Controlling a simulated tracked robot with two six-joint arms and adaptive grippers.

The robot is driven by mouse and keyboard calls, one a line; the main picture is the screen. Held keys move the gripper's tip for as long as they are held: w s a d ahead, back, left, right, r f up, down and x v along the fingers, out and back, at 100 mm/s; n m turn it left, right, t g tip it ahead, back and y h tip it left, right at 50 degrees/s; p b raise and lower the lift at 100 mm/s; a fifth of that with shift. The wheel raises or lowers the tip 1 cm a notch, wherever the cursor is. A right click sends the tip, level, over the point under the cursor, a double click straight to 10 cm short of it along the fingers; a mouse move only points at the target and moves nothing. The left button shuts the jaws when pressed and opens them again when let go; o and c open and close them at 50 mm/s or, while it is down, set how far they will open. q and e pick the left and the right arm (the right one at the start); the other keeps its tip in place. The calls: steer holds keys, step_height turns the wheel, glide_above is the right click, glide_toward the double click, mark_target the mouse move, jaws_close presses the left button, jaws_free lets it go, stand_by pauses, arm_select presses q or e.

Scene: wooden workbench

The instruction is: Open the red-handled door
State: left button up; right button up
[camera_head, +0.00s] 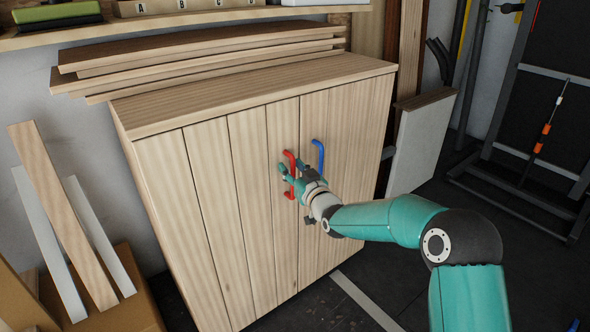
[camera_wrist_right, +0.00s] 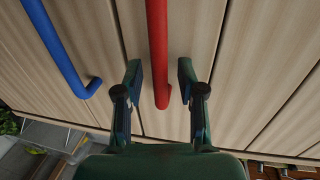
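A wooden cabinet has two closed plank doors. The left door (camera_head: 205,200) carries the red handle (camera_head: 290,157), a vertical bar near the seam between the doors. The right door (camera_head: 350,130) carries a blue handle (camera_head: 320,152). My right gripper (camera_head: 290,168) is at the red handle. In the right wrist view its open fingers (camera_wrist_right: 160,70) stand on either side of the red handle (camera_wrist_right: 158,40), near one end of it, with gaps visible on both sides. The blue handle (camera_wrist_right: 62,45) lies outside the fingers there. My left gripper is not in view.
Planks (camera_head: 62,215) lean at the left over a cardboard box (camera_head: 110,312). A white panel (camera_head: 420,140) leans at the cabinet's right side. A dark metal rack stands at far right. Dark floor is open before the cabinet.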

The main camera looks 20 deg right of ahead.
jaws_close()
